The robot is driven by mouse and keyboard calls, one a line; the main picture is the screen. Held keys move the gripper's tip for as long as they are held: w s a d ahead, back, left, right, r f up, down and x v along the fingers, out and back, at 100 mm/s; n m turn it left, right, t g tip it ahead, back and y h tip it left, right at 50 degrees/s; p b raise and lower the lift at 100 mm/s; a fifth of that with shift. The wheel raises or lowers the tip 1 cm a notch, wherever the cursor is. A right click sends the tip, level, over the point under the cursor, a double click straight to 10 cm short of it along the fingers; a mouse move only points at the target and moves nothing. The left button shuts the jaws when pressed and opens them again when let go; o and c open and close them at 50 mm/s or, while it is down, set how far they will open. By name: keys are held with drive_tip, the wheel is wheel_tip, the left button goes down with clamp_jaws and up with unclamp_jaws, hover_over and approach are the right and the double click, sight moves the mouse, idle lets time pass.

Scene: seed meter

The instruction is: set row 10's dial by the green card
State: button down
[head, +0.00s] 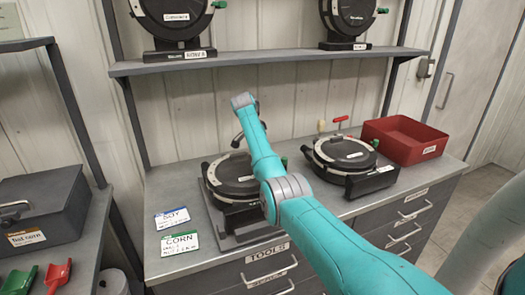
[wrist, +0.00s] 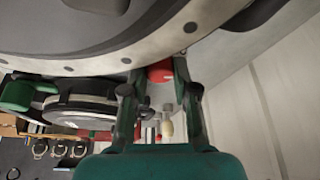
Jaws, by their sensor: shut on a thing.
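A meter with a dark round lid and pale scale rim (head: 214,183) lies on the bench behind my arm; its label is hidden. In the wrist view, its scale rim (wrist: 215,22) fills the top. My gripper (wrist: 160,78) is at this rim, its fingers on either side of a small red piece (wrist: 160,70), and is shut on it. Which scale mark the red piece stands at cannot be told. The green card (head: 180,243), headed CORN, lies at the bench's front left; its small lines are unreadable.
A blue-topped SOY card (head: 172,218) lies behind the green one. Two more meters stand on the shelf (head: 270,58) above. A grey case (head: 45,205) is at left.

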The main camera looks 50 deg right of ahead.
idle(0.3)
drive_tip(key=c, duration=0.9)
unclamp_jaws()
drive_tip(key=shift+r, duration=0.1)
drive_tip(key=v, duration=1.1)
drive_tip(key=shift+w+a+r, duration=0.1)
drive_tip(key=shift+a+r, duration=0.2)
drive_tip(key=shift+r, duration=0.05)
